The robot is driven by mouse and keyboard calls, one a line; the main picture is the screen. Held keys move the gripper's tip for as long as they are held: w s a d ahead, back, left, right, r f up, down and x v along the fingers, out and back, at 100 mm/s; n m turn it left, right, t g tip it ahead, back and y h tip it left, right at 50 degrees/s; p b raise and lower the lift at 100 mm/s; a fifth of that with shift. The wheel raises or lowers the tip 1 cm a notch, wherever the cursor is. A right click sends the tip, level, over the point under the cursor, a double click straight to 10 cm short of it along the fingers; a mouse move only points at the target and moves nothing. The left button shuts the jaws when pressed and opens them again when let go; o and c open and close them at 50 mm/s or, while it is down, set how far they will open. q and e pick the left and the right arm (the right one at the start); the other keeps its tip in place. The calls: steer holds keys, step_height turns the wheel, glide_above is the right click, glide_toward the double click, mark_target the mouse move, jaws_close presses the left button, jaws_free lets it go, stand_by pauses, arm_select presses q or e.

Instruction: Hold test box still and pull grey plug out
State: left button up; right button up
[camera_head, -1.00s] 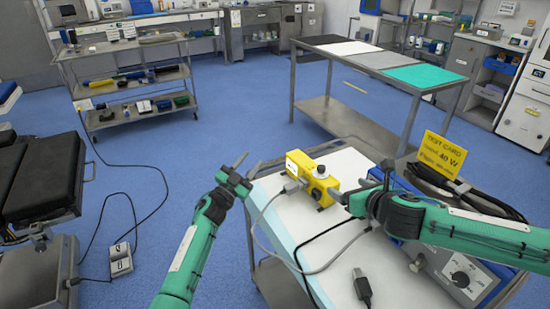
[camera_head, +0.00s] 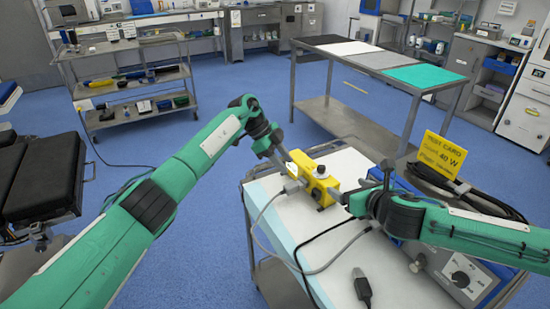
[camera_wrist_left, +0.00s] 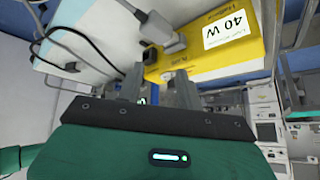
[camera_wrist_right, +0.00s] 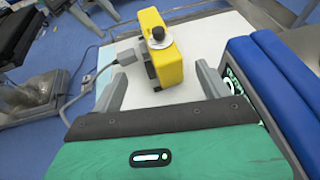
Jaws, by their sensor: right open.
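The yellow test box (camera_head: 328,184) stands on the white-topped cart. The grey plug (camera_head: 293,187) sits at its left side with a grey cable; it also shows in the right wrist view (camera_wrist_right: 125,57) and the left wrist view (camera_wrist_left: 167,42). My left gripper (camera_head: 287,167) is at the box's far left, close to the plug; in the left wrist view its fingers (camera_wrist_left: 158,82) are apart, before the yellow box (camera_wrist_left: 225,45) with its 40 W label. My right gripper (camera_head: 338,194) is open at the box's right; in its wrist view the box (camera_wrist_right: 165,55) stands ahead, between the spread fingers.
A blue-sided device with a dial (camera_head: 465,277) stands at the cart's right, with black cable and a yellow test card (camera_head: 442,153) behind. A loose black connector (camera_head: 362,287) lies near the front. The cart's white top (camera_head: 330,270) is partly clear.

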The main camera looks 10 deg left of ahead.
mark_target(322, 173)
arm_select(q)
steer(key=shift+w+a+r+n+y, duration=0.1)
steer(key=shift+a+r+n+y, duration=0.1)
steer(key=shift+a+y, duration=0.3)
steer(key=shift+w+a+r+n+y, duration=0.1)
steer(key=shift+a+n+y, duration=0.1)
steer(key=shift+a, duration=0.5)
arm_select(e)
steer(key=x, duration=1.3)
steer(key=shift+w+a+f, duration=0.1)
steer(key=shift+w+a, duration=0.05)
steer(key=shift+w, duration=0.2)
